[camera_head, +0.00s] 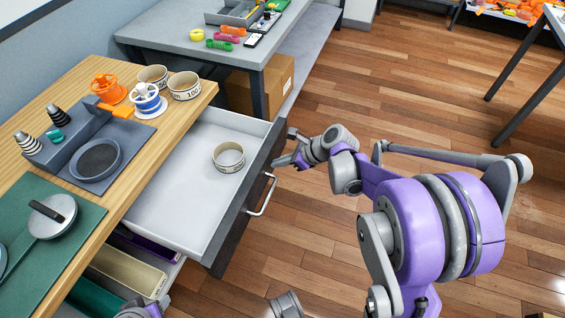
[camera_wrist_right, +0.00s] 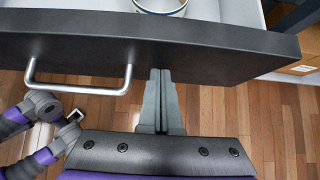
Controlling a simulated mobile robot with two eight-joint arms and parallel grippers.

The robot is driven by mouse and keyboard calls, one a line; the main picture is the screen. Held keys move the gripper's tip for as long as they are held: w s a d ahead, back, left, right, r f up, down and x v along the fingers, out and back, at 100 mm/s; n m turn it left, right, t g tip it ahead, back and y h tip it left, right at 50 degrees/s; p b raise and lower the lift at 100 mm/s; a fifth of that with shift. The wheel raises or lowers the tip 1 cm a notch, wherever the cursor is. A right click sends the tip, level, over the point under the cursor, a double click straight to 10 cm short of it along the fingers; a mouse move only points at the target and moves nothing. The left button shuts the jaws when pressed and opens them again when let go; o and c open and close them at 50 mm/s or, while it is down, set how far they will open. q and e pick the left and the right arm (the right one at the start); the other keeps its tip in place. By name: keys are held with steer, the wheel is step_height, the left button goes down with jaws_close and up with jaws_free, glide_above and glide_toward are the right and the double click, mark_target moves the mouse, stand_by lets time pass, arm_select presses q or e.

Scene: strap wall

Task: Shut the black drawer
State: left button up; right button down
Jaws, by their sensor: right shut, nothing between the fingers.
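The black drawer (camera_head: 250,200) stands pulled out from under the wooden worktop, with a dark front and a pale grey inside. Its silver bar handle (camera_head: 265,195) is on the front; it also shows in the right wrist view (camera_wrist_right: 80,90). A cream tape ring (camera_head: 228,157) lies inside. My right gripper (camera_head: 283,162) is at the far end of the drawer front, on its outer side. In the right wrist view its shut, empty fingers (camera_wrist_right: 158,75) point at the front beside the handle, touching or nearly so. Part of my left arm (camera_wrist_right: 50,120) shows there; its jaw state is unclear.
The worktop (camera_head: 165,110) carries spools, tape rings, a grey holder and a green mat (camera_head: 50,235). Below the drawer is a compartment with coloured bins (camera_head: 125,270). A grey table (camera_head: 190,45) with a cardboard box (camera_head: 275,85) under it stands behind. Wooden floor (camera_head: 400,90) is clear to the right.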

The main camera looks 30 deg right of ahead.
steer(key=w+a, duration=0.5)
steer(key=w, duration=0.1)
steer(key=w+a+b, duration=0.1)
steer(key=w+a, duration=0.4)
steer(key=w, duration=0.1)
steer(key=w+a, duration=0.6)
steer(key=shift+w+b, duration=0.3)
steer(key=shift+w, duration=0.1)
steer(key=shift+w+a, duration=0.5)
steer(key=shift+w, duration=0.05)
steer(key=shift+w+a, duration=0.1)
steer(key=shift+w, duration=0.05)
steer(key=shift+r, duration=0.1)
